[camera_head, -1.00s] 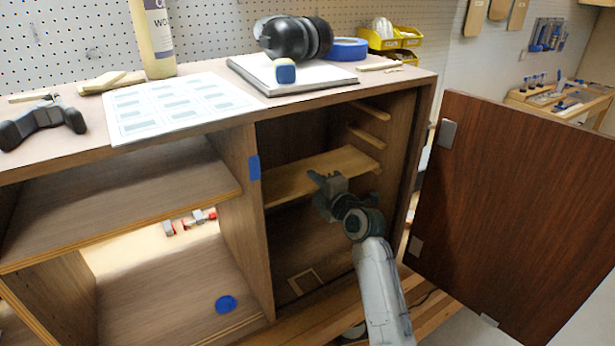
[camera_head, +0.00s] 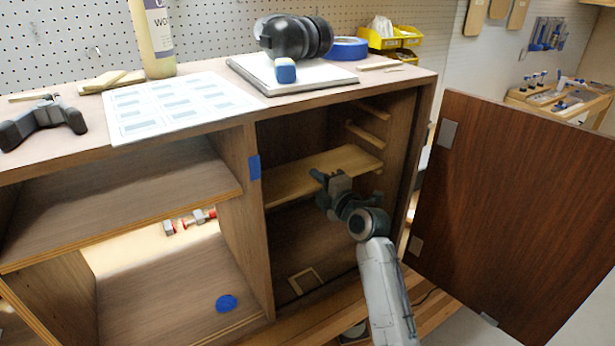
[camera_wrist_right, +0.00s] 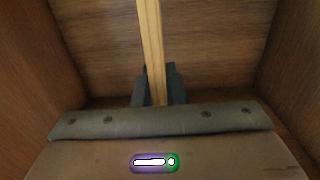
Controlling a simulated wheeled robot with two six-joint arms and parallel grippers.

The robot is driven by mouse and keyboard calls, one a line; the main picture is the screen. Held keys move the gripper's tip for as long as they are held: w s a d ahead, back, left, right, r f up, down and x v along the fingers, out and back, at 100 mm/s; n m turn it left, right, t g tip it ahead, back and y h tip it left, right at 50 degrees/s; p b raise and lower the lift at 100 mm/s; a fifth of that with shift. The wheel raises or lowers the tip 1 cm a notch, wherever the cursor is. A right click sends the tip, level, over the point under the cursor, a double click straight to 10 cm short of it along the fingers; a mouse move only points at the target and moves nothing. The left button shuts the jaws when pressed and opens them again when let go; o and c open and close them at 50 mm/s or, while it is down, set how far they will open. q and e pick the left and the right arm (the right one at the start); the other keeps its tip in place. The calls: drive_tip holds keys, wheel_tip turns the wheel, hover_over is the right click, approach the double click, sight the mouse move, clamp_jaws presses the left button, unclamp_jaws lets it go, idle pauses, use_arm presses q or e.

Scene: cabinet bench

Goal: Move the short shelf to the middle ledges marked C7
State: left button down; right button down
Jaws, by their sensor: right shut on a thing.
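The short shelf (camera_head: 300,182) is a light wooden board inside the right-hand compartment of the cabinet, below two upper ledges. My right gripper (camera_head: 327,182) is shut on its front edge. In the right wrist view the shelf (camera_wrist_right: 150,40) shows edge-on as a pale strip between the fingers of the gripper (camera_wrist_right: 158,88). On the compartment's right wall I see an upper ledge (camera_head: 372,111) and a ledge (camera_head: 366,134) below it. The shelf's right end is close to a lower ledge; I cannot tell whether it rests there. No C7 mark is readable.
The dark cabinet door (camera_head: 530,210) stands open on the right. A divider with blue tape (camera_head: 254,168) bounds the compartment on the left. A small wooden frame (camera_head: 305,281) lies on its floor.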

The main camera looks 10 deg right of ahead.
drive_tip(key=b+v, duration=0.1)
drive_tip(key=v, duration=1.4)
drive_tip(key=shift+r, duration=0.2)
idle(0.6)
wheel_tip(320, 180, up, 9)
drive_tip(key=p, duration=0.5)
drive_tip(key=shift+f, duration=0.2)
idle(0.8)
drive_tip(key=shift+w, duration=0.1)
drive_tip(key=shift+b+x, duration=0.7)
drive_tip(key=shift+x, duration=2.25)
